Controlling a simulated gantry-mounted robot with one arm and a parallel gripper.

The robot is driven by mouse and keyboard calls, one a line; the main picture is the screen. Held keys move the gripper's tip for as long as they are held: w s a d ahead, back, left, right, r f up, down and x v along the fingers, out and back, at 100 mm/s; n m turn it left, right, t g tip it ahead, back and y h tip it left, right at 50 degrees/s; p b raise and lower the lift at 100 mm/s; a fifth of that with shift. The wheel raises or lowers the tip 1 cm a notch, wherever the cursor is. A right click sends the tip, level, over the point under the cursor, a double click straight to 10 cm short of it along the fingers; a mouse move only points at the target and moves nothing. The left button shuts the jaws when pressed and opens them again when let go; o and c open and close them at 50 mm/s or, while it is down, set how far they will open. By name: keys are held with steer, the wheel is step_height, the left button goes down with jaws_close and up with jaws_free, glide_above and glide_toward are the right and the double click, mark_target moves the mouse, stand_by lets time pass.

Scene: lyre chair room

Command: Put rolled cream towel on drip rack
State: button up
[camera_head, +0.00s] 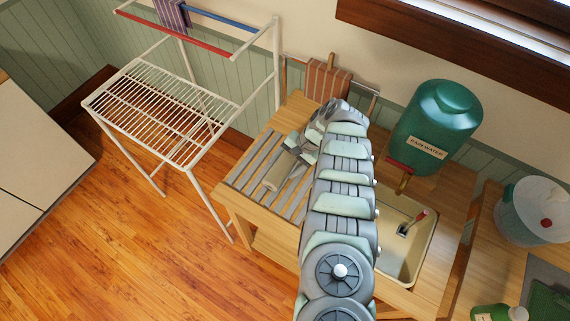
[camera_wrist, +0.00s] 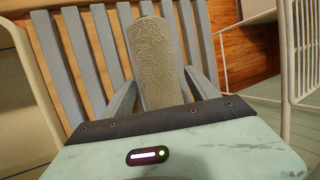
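The rolled cream towel (camera_wrist: 155,55) lies lengthwise between the two fingers of my gripper (camera_wrist: 160,90) in the wrist view, with a finger against each side. Its near end is hidden by the gripper body. In the head view the towel (camera_head: 276,174) shows as a small pale roll just beyond my gripper (camera_head: 290,163), over the grey slats. The drip rack (camera_wrist: 98,45) appears to be these grey slats on the wooden stand; they also show in the head view (camera_head: 246,174). I cannot tell whether the towel touches the slats.
The cream sink basin (camera_head: 398,262) is right of the slats, partly hidden by my arm. A green rain water tank (camera_head: 436,118) stands behind it. A white wire airer (camera_head: 165,112) stands left, apart from the stand.

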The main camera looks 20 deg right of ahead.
steer(key=shift+s, duration=0.1)
steer(key=v, duration=1.2)
